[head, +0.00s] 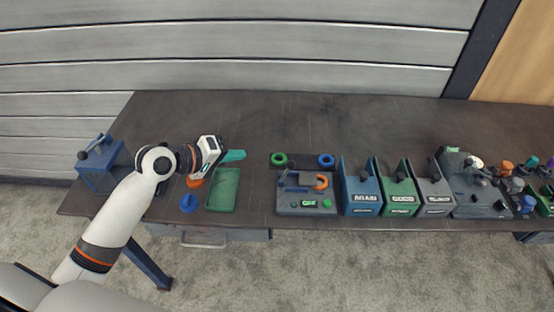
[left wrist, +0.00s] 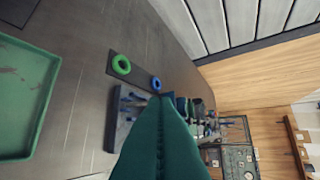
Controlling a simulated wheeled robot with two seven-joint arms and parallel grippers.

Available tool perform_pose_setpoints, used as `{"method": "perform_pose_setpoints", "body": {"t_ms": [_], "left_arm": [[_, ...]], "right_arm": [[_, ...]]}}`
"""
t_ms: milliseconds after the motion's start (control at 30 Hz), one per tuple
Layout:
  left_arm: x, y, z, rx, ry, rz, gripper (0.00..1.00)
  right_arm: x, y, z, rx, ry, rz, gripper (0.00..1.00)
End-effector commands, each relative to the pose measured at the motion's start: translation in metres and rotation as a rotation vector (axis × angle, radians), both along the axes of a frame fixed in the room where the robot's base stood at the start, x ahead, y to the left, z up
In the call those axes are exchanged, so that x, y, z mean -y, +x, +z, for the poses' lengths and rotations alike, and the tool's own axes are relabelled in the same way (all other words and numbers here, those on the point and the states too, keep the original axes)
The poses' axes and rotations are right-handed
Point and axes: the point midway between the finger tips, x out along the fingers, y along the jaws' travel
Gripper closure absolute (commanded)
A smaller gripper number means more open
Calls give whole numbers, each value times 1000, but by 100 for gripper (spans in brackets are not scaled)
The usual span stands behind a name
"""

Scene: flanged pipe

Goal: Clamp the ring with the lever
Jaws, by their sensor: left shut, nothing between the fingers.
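An orange ring (head: 321,182) sits at the right side of a grey fixture (head: 290,207) in the middle of the table. A small dark blue lever-like part (head: 291,182) stands on the fixture left of the ring; its exact position is too small to tell. A green ring (head: 278,160) and a blue ring (head: 326,160) lie on a dark strip behind the fixture. They also show in the left wrist view, green (left wrist: 121,65) and blue (left wrist: 156,84). My left gripper (head: 240,155), with teal fingers, is shut and empty, left of the fixture and apart from it. My right gripper is out of view.
Blue (head: 361,187), green (head: 399,188) and grey (head: 433,188) boxes stand right of the fixture. The table's back is clear.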

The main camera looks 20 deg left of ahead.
Motion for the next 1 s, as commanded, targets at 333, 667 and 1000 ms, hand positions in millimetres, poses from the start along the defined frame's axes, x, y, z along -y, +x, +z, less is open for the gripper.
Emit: {"method": "perform_pose_setpoints", "body": {"t_ms": [333, 667, 1000], "left_arm": [[30, 41, -22, -4, -8, 0, 100], [69, 72, -54, -5, -5, -2, 100], [84, 73, -67, -2, -2, 0, 100]], "right_arm": [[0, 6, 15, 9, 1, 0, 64], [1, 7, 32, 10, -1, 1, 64], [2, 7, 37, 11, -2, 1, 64]]}}
